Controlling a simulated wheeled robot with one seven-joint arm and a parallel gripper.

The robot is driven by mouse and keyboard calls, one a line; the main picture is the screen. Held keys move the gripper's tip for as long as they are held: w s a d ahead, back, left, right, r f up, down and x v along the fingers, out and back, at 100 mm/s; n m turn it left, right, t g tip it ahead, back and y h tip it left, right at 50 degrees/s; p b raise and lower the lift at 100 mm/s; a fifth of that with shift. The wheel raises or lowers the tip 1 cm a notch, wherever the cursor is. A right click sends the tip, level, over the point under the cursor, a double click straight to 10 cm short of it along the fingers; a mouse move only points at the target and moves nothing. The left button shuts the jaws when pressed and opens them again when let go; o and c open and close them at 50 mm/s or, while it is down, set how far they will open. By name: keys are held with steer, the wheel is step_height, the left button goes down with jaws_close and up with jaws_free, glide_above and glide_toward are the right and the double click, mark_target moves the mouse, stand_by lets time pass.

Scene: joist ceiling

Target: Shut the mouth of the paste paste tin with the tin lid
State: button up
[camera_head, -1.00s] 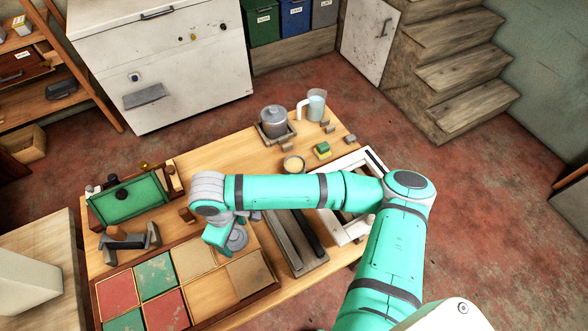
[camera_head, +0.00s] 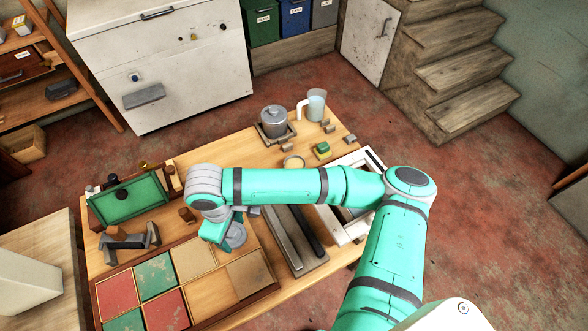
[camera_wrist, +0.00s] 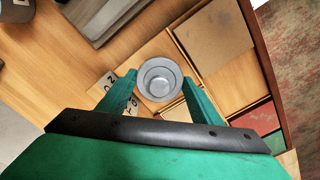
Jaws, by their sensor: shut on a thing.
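The paste tin (camera_head: 293,163) stands open on the wooden table, with pale yellowish paste showing in its round mouth. The tin lid (camera_head: 236,236) is a grey round piece with stepped rings; it also shows in the wrist view (camera_wrist: 160,79). My gripper (camera_wrist: 160,88) is shut on the lid, with one green finger on each side of it.
A grey lidded pot (camera_head: 273,122) on a trivet and a clear jug (camera_head: 315,104) stand behind the tin. A green-yellow sponge (camera_head: 322,150) and small blocks lie right of it. Dark rails (camera_head: 296,240), a white frame (camera_head: 348,232) and a tile board (camera_head: 208,318) surround the gripper.

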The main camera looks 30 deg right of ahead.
steer(key=shift+r, duration=0.6)
steer(key=shift+r, duration=0.15)
steer(key=shift+r, duration=2.35)
